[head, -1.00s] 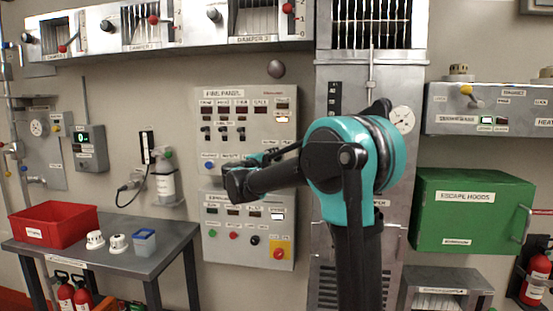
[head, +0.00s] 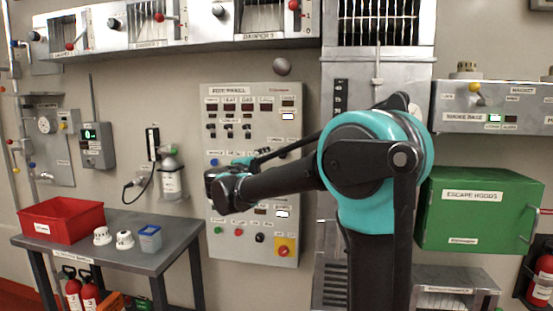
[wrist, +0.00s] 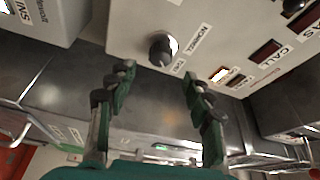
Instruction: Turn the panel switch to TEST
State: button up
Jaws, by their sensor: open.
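The grey fire panel (head: 288,150) is on the wall in the head view, with rows of small switches and displays. In the wrist view its face (wrist: 130,30) appears tilted at the top. A round black knob (wrist: 160,50) stands out from it, with small slanted labels beside it. One label seems to read NORMAL; I cannot read the knob's setting. My gripper (wrist: 158,82) is open and empty, its fingertips below the knob in the picture, one to each side and apart from it. In the head view my gripper (head: 216,190) is in front of the panel's left part, and my arm hides the middle.
A lit window (wrist: 220,75) and dark red windows are right of the knob. In the head view, a table (head: 150,258) with a red bin (head: 62,222) is at left. A green escape hoods box (head: 480,215) is right of my arm. Damper boxes hang above.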

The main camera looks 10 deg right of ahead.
jog(key=shift+v, duration=1.5)
jog(key=shift+w, duration=0.1)
